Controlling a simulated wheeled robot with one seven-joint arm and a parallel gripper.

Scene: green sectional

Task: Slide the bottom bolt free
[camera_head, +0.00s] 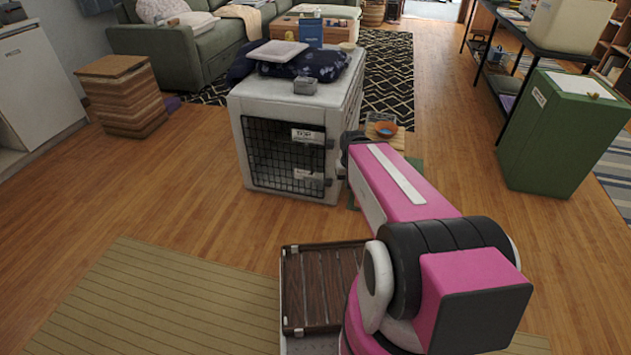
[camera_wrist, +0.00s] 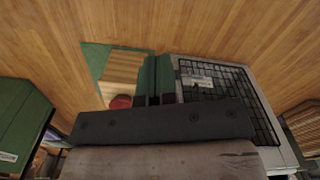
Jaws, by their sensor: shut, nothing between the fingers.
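The grey pet crate (camera_head: 290,104) stands on the floor with its black wire door (camera_head: 270,160) closed. Small grey fittings show at the door's right edge, one upper (camera_head: 329,144) and one lower (camera_head: 328,182); the lower looks like the bottom bolt, but too small to tell its position. In the wrist view the door (camera_wrist: 215,82) is at the right. My gripper (camera_wrist: 157,62) shows there as two dark green fingers, shut and empty, beside the crate's edge. I cannot tell whether they touch it. In the head view my arm largely hides the gripper.
A small wooden stand with a bowl (camera_head: 387,129) is close right of the crate. A dark slatted case (camera_head: 322,285) lies in front, beside my arm. A green box (camera_head: 565,130) stands farther right. Open wood floor lies left of the crate.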

